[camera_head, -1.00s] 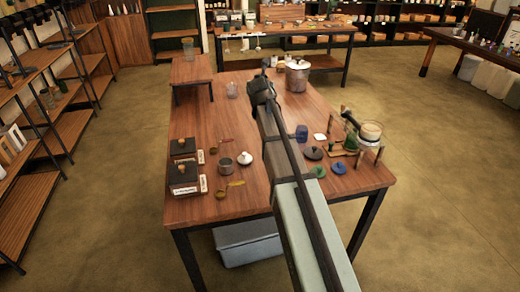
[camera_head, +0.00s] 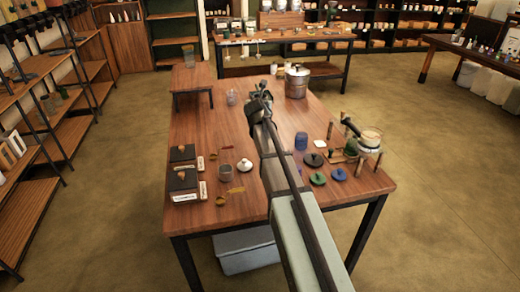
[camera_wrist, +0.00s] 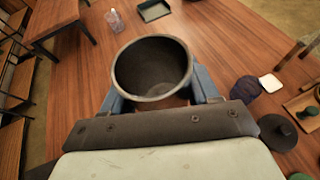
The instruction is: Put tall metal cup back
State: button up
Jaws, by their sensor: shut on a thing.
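The tall metal cup (camera_wrist: 153,75) is dark grey and round. It fills the middle of the wrist view with its open mouth facing the camera, and its inside looks empty. The blue fingers of my gripper (camera_wrist: 157,95) are on both sides of the cup and hold it. In the head view my gripper (camera_head: 260,106) is over the middle of the table; my own arm hides most of the cup there. I cannot tell from these views how far the cup is above the table.
The wooden table (camera_head: 215,130) carries a steel pot (camera_head: 297,84) and a clear glass (camera_head: 231,97) at the back. A smaller metal cup (camera_head: 225,172) and black boxes (camera_head: 184,181) are at left.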

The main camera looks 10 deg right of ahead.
notch_tip(320, 180, down, 21)
jog(key=shift+r, duration=0.1)
dwell(0.7)
jog(key=shift+f, duration=0.2)
jog(key=o, duration=1.1)
jog(key=shift+s, duration=0.1)
jog(key=v, duration=1.3)
jog(key=shift+s+a+r, duration=0.1)
jog(key=shift+s+r, duration=0.05)
jog(key=shift+s, duration=0.1)
